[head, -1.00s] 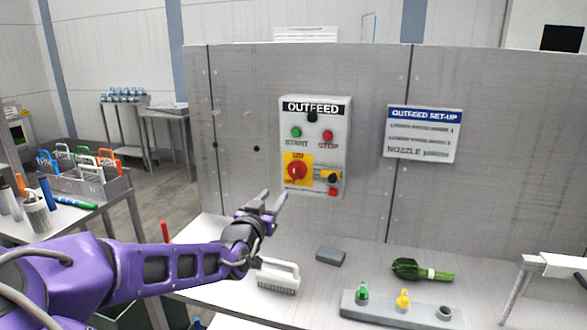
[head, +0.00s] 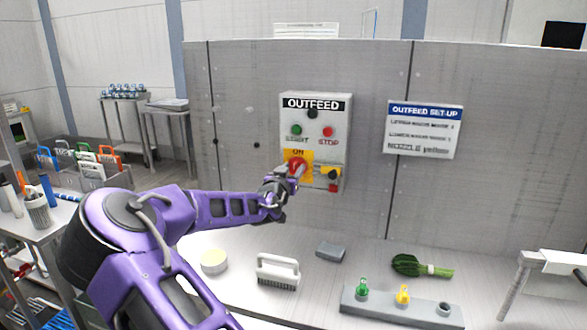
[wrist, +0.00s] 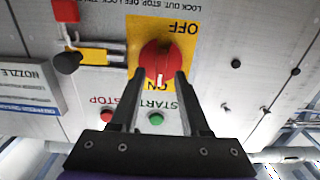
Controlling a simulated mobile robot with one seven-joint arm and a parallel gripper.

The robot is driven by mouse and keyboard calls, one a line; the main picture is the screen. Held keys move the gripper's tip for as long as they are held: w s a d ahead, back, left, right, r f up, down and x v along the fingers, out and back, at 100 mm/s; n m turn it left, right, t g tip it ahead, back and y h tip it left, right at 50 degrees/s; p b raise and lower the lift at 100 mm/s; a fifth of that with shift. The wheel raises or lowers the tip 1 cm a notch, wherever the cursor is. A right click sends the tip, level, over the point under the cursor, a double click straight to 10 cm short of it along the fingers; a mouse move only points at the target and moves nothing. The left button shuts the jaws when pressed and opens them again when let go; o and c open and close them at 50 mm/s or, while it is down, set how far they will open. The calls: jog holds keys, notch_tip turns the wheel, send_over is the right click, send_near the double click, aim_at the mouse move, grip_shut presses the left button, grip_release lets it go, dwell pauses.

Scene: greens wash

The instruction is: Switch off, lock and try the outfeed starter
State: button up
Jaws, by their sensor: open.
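The grey OUTFEED starter box (head: 343,118) is on the upright panel. Its red rotary knob (head: 297,165) sits on a yellow plate (wrist: 184,52). In the wrist view, which is upside down, the knob (wrist: 161,60) has a white mark toward ON. My gripper (head: 292,171) is at the knob; in the wrist view the open fingers (wrist: 161,78) reach its ON-side edge, one on each side. I cannot tell if they touch it. Beside the knob are a yellow bar with a black round part (wrist: 66,62) and a red block (wrist: 72,40). START (head: 297,130) and STOP (head: 327,133) buttons are above.
A set-up sign (head: 425,129) hangs right of the box. On the bench below are a white brush (head: 278,268), a grey block (head: 330,252), leafy greens (head: 420,266) and a grey holder (head: 385,308) with green and yellow nozzles. A white-topped stand (head: 560,264) is at right.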

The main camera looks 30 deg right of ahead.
jog(key=shift+w+d, duration=0.25)
jog(key=shift+d, duration=0.05)
jog(key=shift+c, duration=0.3)
grip_shut()
jog(key=n+b, duration=0.1)
jog(key=n, duration=0.1)
jog(key=n+b, duration=0.1)
jog(key=n, duration=0.1)
jog(key=shift+w+a+f+n, duration=0.15)
jog(key=shift+n, duration=0.15)
jog(key=shift+w+a+f+n+b, duration=0.15)
jog(key=shift+n+b, duration=0.7)
jog(key=shift+n, duration=1.35)
jog(key=shift+f+n+b, duration=0.1)
jog(key=shift+n+b, duration=0.7)
jog(key=shift+n, duration=1.4)
jog(key=shift+w+a+f+n+b, duration=0.15)
jog(key=shift+n+b, duration=0.7)
jog(key=shift+n, duration=1.35)
